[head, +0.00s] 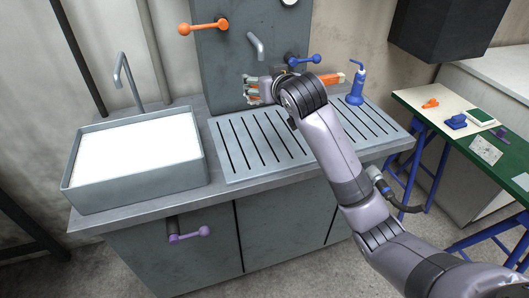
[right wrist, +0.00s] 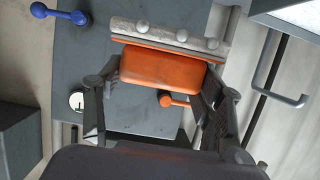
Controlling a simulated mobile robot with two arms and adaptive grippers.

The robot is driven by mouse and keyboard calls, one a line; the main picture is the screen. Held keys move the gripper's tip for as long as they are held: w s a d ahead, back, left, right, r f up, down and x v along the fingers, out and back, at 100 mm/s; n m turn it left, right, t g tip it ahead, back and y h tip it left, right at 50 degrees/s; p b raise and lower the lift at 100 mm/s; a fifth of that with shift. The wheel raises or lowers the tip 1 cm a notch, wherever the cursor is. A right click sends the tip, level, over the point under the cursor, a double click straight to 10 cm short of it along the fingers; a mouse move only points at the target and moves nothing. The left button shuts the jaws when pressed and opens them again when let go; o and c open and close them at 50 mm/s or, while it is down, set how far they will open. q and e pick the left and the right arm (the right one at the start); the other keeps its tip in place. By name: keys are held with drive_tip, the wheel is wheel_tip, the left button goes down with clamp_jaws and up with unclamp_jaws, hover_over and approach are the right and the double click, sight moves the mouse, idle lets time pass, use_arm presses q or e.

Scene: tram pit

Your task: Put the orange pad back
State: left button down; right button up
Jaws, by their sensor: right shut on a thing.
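My right gripper (head: 256,89) is over the back of the ribbed drainboard, in front of the grey back panel. In the right wrist view my right gripper (right wrist: 157,92) is shut on the orange pad (right wrist: 163,69), a rounded block between its two fingers. A pale grey strip (right wrist: 170,35) with round knobs and a thin orange edge lies along the pad's far side; I cannot tell whether it belongs to the pad. In the head view the pad is small and mostly hidden by the fingers. My left gripper is not in view.
A basin (head: 78,173) stands left of the drainboard (head: 225,172). An orange lever (head: 203,27), a spout (head: 256,46) and a blue lever (head: 303,59) stick out from the panel (head: 225,65). A blue bottle (head: 356,88) stands at the drainboard's back right. A green bench (head: 430,110) is at right.

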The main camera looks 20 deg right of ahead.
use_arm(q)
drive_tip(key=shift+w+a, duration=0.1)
use_arm(e)
wheel_tip(320, 180, down, 16)
drive_tip(key=shift+p, duration=0.35)
wheel_tip(320, 180, down, 4)
drive_tip(key=shift+r+p, duration=0.25)
drive_tip(key=shift+p, duration=0.2)
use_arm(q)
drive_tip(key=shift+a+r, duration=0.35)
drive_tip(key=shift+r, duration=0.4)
use_arm(e)
drive_tip(key=o, duration=1.2)
drive_tip(key=shift+f, duration=0.1)
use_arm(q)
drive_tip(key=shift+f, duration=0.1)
